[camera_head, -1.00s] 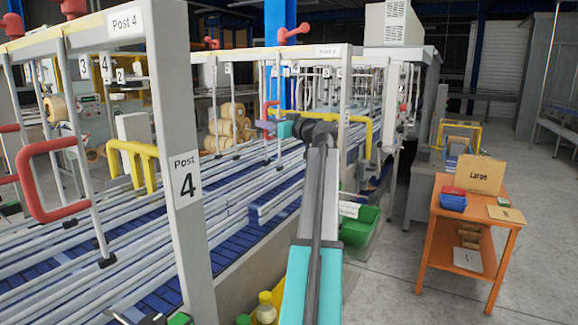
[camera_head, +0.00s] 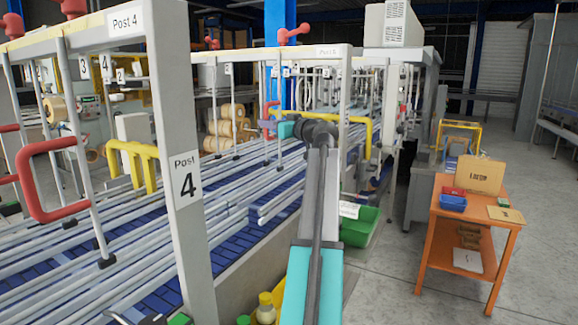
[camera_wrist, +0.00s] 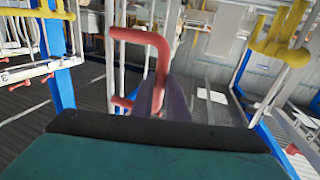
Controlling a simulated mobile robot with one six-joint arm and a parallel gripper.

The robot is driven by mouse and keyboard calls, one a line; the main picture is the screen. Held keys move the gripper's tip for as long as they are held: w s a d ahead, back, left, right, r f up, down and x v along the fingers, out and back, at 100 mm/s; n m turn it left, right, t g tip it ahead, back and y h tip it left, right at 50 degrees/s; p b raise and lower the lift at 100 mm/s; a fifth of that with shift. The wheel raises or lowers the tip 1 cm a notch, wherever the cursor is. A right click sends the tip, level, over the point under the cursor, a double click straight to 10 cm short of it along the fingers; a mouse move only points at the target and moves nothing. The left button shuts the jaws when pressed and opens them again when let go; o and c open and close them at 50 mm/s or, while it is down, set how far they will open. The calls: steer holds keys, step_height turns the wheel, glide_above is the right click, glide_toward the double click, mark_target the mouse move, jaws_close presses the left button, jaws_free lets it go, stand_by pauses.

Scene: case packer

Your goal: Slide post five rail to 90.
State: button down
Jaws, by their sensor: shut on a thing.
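A red handle (camera_head: 269,107) is on the railed frame beyond post 4, under a top beam with a small, blurred post label (camera_head: 327,51). My gripper (camera_head: 264,125) is at this handle, with its purplish fingers shut on it. In the wrist view the red handle (camera_wrist: 146,38) rises from between the dark fingers (camera_wrist: 165,103) and bends to the left. The fingers hide part of it. White rails (camera_head: 285,180) run below over a blue slatted conveyor. A scale with digits (camera_wrist: 30,72) shows at the left of the wrist view, but I cannot read a setting.
Post 4 (camera_head: 184,190) stands close at the left, with a large red handle (camera_head: 50,182) and a yellow bracket (camera_head: 133,160). A yellow handle (camera_head: 366,135) is right of my gripper. An orange table (camera_head: 470,225) with boxes stands right.

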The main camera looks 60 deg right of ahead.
steer(key=shift+s+b, duration=0.35)
steer(key=shift+s, duration=0.6)
stand_by(0.4)
steer(key=c, duration=1.6)
jaws_free()
steer(key=shift+s, duration=0.1)
steer(key=b+v, duration=0.2)
steer(key=v, duration=0.4)
steer(key=shift+s+a+b, duration=0.2)
steer(key=shift+s+b, duration=0.15)
steer(key=shift+b, duration=0.05)
